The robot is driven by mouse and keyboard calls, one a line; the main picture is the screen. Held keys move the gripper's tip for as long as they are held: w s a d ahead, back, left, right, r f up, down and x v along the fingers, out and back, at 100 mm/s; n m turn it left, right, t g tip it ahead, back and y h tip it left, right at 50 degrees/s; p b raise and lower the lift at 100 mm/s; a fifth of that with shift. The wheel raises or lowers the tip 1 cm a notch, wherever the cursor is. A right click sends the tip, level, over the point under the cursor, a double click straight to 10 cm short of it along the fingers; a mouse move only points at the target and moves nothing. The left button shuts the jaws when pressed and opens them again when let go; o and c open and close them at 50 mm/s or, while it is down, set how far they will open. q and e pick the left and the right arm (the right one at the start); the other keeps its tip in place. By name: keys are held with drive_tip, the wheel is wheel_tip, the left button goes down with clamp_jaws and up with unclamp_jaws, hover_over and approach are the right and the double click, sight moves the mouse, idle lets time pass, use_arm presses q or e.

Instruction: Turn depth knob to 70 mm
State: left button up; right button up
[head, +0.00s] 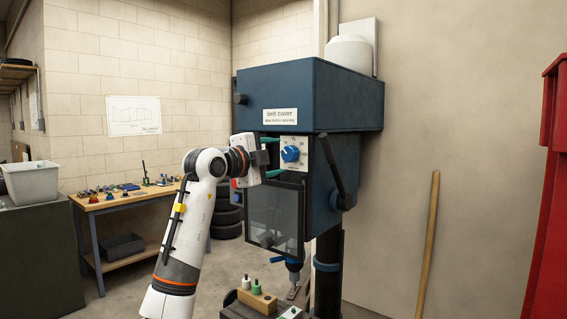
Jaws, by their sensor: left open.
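The depth knob (290,154) is blue and round, on a white dial plate (303,146) on the front of the dark blue drill press head (323,186). A light pointer mark shows on the knob, but the scale figures are too small to read for sure. My left gripper (272,157) is at the left of the knob, with its green-tipped fingers open, one higher and one lower. The fingers point toward the knob; I cannot tell whether they touch it, but they do not look closed on it. My right gripper is out of view.
A clear guard (275,215) hangs below the dial. A black lever (334,168) sticks out right of it. The belt cover (310,95) overhangs above. A wooden block (258,301) and small bottles stand below. A workbench (125,203) is at the back left.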

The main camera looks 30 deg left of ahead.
use_arm(q)
drive_tip(key=s+b, duration=0.1)
drive_tip(key=s, duration=0.6)
drive_tip(key=shift+a+b, duration=0.3)
drive_tip(key=shift+b, duration=0.1)
